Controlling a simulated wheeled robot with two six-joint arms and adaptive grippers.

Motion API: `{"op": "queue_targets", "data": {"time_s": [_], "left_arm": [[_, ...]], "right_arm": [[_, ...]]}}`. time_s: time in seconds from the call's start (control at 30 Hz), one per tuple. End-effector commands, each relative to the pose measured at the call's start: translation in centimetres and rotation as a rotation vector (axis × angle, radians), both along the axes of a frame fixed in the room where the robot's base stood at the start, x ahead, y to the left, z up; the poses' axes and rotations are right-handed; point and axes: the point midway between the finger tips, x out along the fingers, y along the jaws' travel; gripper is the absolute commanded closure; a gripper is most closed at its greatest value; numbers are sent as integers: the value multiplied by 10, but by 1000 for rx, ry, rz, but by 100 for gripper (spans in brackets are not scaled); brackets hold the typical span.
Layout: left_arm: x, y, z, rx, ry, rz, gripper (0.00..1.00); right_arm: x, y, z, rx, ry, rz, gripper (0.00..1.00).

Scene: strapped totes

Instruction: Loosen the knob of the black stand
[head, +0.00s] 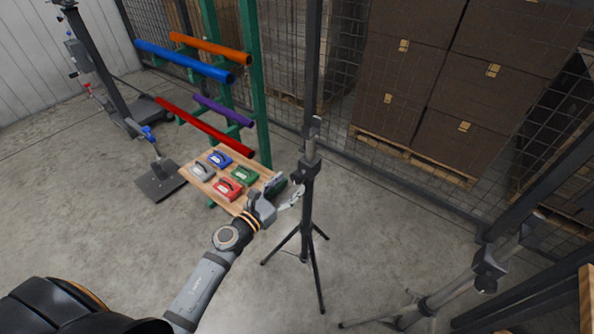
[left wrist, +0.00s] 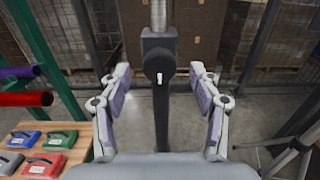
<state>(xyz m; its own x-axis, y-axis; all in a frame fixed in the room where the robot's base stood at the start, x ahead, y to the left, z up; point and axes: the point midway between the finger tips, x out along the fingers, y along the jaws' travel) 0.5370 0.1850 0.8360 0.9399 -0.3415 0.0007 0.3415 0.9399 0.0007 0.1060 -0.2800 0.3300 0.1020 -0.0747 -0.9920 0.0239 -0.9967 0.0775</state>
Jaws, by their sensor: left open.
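The black stand (head: 306,205) is upright on tripod legs in the middle of the head view, with a silver tube rising from its top collar. In the left wrist view its collar and round black knob (left wrist: 159,64) face the camera; the knob has a small white mark. My left gripper (head: 293,196) is just left of the stand in the head view. In the left wrist view the open gripper (left wrist: 161,82) has one finger on each side of the post, with clear gaps and nothing held. The knob lies centred between the fingertips. My right gripper is not in view.
A wooden board (head: 232,204) with several coloured boxes lies beside my left gripper. A green rack (head: 255,110) holds coloured tubes behind it. A grey stand (head: 452,292) is at the lower right. Stacked brown boxes (head: 470,75) stand behind a mesh fence. Open floor lies between the stands.

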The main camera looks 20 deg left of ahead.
Motion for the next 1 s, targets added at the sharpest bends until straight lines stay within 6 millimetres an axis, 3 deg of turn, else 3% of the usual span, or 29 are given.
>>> {"op": "queue_targets", "data": {"time_s": [0.1, 0.23, 0.6, 1.0], "left_arm": [[23, -8, 3, -3, -1, 2, 37], [39, -13, 0, -1, -1, 1, 37], [45, -16, -1, 0, 1, 1, 37], [45, -16, -1, 0, 1, 1, 91]], "right_arm": [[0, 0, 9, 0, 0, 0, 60], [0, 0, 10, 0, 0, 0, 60], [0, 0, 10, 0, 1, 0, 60], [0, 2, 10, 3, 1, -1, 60]]}}
